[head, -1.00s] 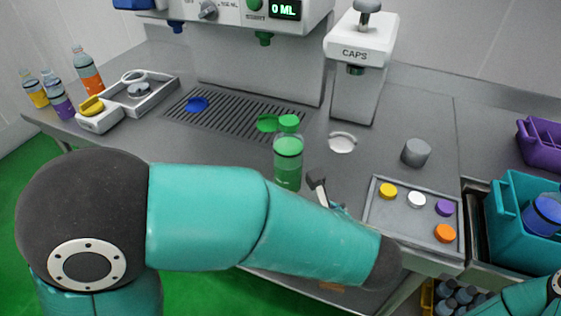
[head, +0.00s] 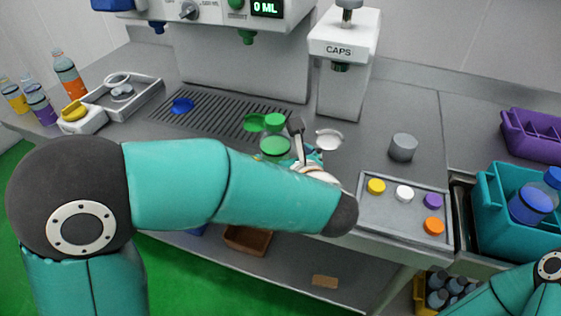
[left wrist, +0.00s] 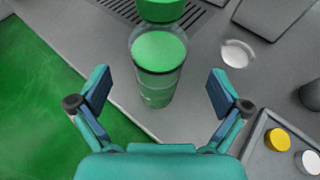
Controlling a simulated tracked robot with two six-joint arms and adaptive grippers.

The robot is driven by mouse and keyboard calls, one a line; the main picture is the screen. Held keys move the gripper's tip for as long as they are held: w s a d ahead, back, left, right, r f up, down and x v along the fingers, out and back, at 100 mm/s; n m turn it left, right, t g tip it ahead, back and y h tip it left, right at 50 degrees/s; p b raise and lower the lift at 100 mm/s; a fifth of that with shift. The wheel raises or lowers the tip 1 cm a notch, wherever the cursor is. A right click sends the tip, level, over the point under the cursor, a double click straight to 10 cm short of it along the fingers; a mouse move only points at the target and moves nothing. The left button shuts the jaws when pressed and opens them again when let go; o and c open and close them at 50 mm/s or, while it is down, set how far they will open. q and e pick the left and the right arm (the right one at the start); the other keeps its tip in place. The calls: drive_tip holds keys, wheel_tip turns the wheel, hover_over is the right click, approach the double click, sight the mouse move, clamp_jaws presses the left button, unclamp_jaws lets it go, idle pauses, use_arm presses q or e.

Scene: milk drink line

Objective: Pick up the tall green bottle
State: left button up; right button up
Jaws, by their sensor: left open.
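The tall green bottle (head: 276,144) stands upright on the counter in front of the drip grate, with a green cap and a green band. My left arm hides its lower part in the head view. In the left wrist view the bottle (left wrist: 157,72) is at the top middle, just ahead of and between the spread fingers. My left gripper (left wrist: 160,92) is open and empty, with a finger on each side of the bottle's line and not touching it. In the head view the left gripper (head: 306,150) is partly hidden behind my arm. My right gripper is not in view.
A tray (head: 392,230) of coloured caps lies right of my left gripper, with a grey cylinder (head: 403,147) behind it. The caps dispenser (head: 343,75) and drip grate (head: 215,114) are behind. A teal crate (head: 488,215) stands at the right.

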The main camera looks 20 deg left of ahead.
use_arm(q)
drive_tip(key=shift+r+p+x, duration=0.2)
drive_tip(key=shift+p+x, duration=0.3)
drive_tip(key=shift+x, duration=2.15)
drive_tip(key=shift+a, duration=0.15)
drive_tip(key=c, duration=1.7)
drive_tip(key=shift+r, duration=0.1)
clamp_jaws()
drive_tip(key=shift+r, duration=0.15)
